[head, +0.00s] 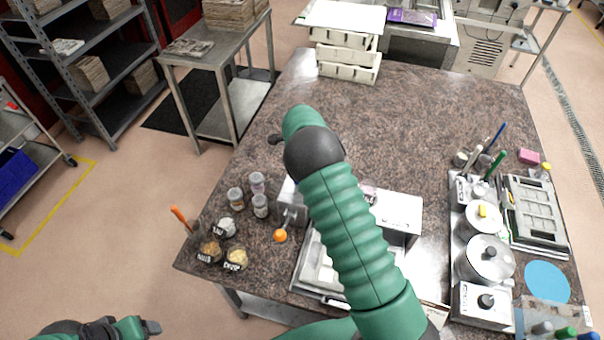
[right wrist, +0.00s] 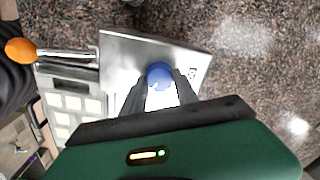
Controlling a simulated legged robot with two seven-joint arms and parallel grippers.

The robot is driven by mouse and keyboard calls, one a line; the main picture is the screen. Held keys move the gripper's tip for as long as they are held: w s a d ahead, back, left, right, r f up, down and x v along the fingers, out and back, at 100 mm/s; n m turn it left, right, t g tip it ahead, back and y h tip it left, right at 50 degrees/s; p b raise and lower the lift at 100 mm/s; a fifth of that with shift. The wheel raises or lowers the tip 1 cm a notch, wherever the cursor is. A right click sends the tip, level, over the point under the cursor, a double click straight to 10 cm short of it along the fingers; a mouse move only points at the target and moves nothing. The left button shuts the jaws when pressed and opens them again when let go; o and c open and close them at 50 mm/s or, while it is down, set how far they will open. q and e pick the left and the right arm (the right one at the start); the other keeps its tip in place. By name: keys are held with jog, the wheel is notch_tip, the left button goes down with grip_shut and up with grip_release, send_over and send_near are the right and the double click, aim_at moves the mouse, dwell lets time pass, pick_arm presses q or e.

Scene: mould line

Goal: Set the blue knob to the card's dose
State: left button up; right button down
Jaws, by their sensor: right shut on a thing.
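The blue knob (right wrist: 159,74) sits on the top plate of a steel depositor (right wrist: 125,50) in the right wrist view. My right gripper (right wrist: 160,92) has its two dark fingers on either side of the knob and is shut on it. The knob's pointer cannot be made out. A small dark mark (right wrist: 193,73) is on the plate beside it, too small to read. In the head view my right arm hides the knob and the right gripper. My left gripper (head: 150,327) is at the lower left, off the table, its finger gap unclear. I cannot make out the card's dose.
A lever with an orange ball (head: 280,236) sticks out left of the depositor. Jars (head: 236,198) and small bowls (head: 237,258) stand left of it. Pots (head: 486,259) and a mould (head: 535,213) are on the right. The table's back middle is clear.

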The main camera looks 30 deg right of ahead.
jog(key=c, duration=1.1)
grip_release()
jog(key=shift+w+a+r, duration=0.1)
jog(key=shift+w+r, duration=0.15)
jog(key=shift+w, duration=0.1)
jog(key=shift+o, duration=0.8)
jog(key=shift+a, duration=0.1)
jog(key=shift+f, duration=0.15)
jog(key=shift+s, duration=0.1)
notch_tip(320, 180, up, 6)
jog(key=shift+s+f+b, duration=0.1)
jog(key=shift+f+b, duration=0.1)
jog(key=shift+b, duration=0.9)
notch_tip(320, 180, up, 11)
jog(key=b, duration=0.1)
jog(key=shift+s+a, duration=0.25)
jog(key=shift+d, duration=0.1)
